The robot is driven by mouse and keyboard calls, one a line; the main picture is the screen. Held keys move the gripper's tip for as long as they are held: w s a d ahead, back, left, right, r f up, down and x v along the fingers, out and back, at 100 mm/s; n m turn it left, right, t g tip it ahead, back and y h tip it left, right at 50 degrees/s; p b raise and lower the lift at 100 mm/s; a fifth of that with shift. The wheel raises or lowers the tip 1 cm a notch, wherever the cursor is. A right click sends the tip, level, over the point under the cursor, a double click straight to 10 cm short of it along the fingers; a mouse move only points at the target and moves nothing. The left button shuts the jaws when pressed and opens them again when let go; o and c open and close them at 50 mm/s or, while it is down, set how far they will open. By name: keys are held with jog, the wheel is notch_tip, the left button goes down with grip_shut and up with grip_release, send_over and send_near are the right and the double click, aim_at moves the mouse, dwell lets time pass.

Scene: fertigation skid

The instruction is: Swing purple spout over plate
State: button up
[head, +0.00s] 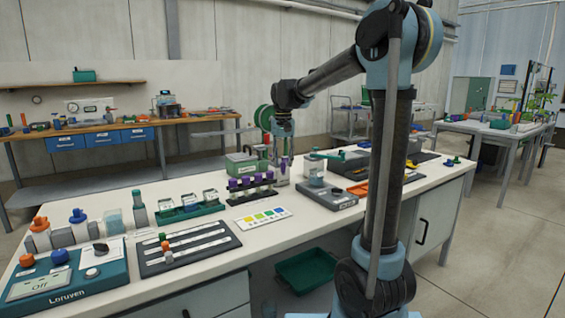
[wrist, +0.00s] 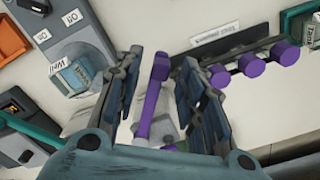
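The purple spout (wrist: 154,95) is a narrow bar that lies between my gripper's fingers in the wrist view, with a gap visible on each side. Its lower end is over a pale grey body. My gripper (wrist: 163,95) is open around it. In the head view my gripper (head: 282,140) points down above the back of the bench, and a bit of purple (head: 284,162) shows just below it. A grey unit (head: 328,195) with a glass vessel on it stands to the right; whether it is the plate cannot be told. It also shows at upper left in the wrist view (wrist: 92,45).
A black rack with purple-capped items (head: 250,186) stands just left of my gripper; it shows at upper right in the wrist view (wrist: 252,66). A green-lidded dark unit (head: 340,162) is to the right. A colour card (head: 262,217) lies in front.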

jog(key=shift+f, duration=0.35)
grip_shut()
jog(key=shift+a, duration=0.15)
